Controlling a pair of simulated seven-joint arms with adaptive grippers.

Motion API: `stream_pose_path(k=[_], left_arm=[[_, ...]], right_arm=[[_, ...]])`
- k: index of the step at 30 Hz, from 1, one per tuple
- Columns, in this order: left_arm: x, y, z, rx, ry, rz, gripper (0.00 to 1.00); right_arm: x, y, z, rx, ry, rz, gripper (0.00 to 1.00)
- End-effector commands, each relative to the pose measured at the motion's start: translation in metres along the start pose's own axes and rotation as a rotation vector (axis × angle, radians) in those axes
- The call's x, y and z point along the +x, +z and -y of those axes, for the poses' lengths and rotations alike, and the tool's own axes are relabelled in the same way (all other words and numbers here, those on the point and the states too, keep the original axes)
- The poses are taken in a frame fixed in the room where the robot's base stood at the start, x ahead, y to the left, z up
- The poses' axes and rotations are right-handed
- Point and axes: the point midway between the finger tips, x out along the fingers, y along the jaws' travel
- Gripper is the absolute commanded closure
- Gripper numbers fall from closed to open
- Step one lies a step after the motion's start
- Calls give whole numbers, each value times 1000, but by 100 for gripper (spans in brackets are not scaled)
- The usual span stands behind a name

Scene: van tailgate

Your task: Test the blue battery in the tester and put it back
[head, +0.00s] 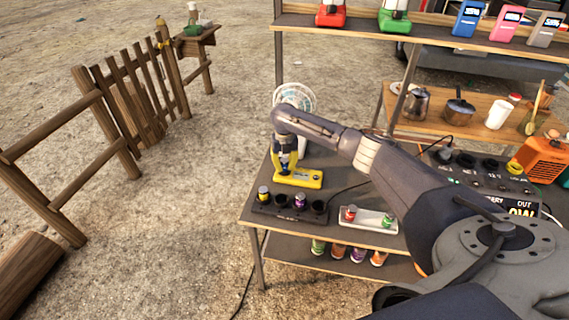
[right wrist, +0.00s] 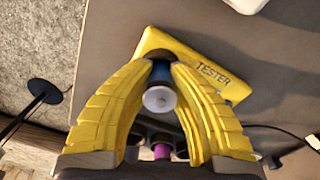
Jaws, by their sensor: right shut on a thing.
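My right gripper (head: 287,164) points down at the yellow tester (head: 312,179), which lies on the bench's left part. In the right wrist view its yellow fingers (right wrist: 162,85) are shut on the blue battery (right wrist: 161,74), whose pale round end (right wrist: 159,99) faces the camera. The battery is at the edge of the tester (right wrist: 209,78); I cannot tell whether it is seated in it. In front is a dark battery rack (head: 290,211) with a yellow-topped battery (head: 264,193), a purple battery (head: 300,200) and empty holes. My left gripper is out of view.
A white fan (head: 294,97) stands behind my gripper. A black cable crosses the bench. A wooden fence (head: 120,100) is at left.

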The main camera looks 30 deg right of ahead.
Motion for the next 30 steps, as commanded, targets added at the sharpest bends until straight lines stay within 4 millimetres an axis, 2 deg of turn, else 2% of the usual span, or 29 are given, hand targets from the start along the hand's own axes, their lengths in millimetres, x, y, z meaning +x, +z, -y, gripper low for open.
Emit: stream_pose_path(k=[13, 14, 20, 30], left_arm=[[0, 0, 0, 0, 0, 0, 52], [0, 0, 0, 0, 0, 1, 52], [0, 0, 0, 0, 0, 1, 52], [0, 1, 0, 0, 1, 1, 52]], right_arm=[[4, -1, 0, 0, -1, -1, 100], [4, -1, 0, 0, -1, -1, 81], [5, -1, 1, 0, -2, -2, 58], [4, 0, 1, 0, -2, -1, 57]])
